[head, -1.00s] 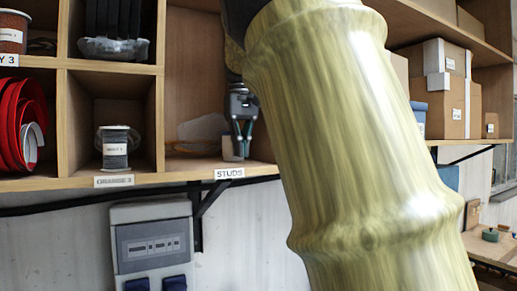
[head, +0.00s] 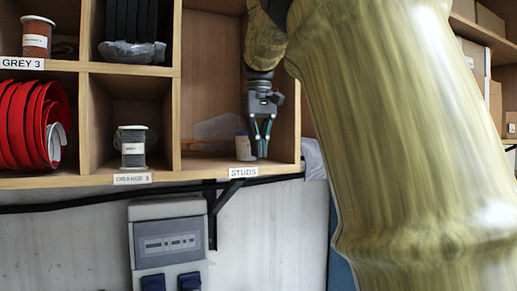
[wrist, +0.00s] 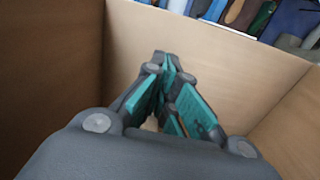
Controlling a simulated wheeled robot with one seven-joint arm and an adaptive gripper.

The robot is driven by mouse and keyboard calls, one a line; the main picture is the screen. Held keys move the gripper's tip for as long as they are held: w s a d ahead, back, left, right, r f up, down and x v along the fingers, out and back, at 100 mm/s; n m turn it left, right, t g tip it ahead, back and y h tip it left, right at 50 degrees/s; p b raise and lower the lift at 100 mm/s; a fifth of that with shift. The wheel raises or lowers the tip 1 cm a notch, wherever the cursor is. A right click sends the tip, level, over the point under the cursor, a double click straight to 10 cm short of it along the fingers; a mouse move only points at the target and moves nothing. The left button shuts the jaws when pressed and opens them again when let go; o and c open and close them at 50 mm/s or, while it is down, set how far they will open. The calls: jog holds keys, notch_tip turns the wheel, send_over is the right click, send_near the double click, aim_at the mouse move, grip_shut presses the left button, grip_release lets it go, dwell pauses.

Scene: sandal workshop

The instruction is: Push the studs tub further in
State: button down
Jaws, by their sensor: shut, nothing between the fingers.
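The studs tub (head: 244,146), a small pale cylinder with a bluish top, stands upright near the front of the compartment labelled STUDS (head: 243,173). My gripper (head: 262,156) points down in the same compartment, just right of the tub. Its fingers are shut with nothing between them; I cannot tell whether they touch the tub. In the wrist view the teal-padded fingers (wrist: 165,75) are closed together in front of wooden panels, and I cannot make out the tub there.
A clear bag-like item (head: 215,130) lies behind and left of the tub. A wooden divider (head: 177,85) separates a grey spool (head: 132,146) on the left. The compartment's right wall is close to my gripper. A grey wall box (head: 168,243) hangs below.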

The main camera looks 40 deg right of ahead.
jog(key=shift+s+r, duration=0.1)
jog(key=shift+r, duration=0.1)
jog(key=shift+w+d+r+b, duration=0.1)
jog(key=shift+w+r+b, duration=0.15)
jog(key=shift+r, duration=0.2)
jog(key=shift+w+d+r+b, duration=0.1)
jog(key=shift+r+b, duration=0.15)
jog(key=shift+r, duration=0.15)
notch_tip(320, 180, up, 8)
jog(key=b, duration=0.1)
jog(key=shift+s+a, duration=0.15)
jog(key=shift+s, duration=0.05)
jog(key=shift+f, duration=0.2)
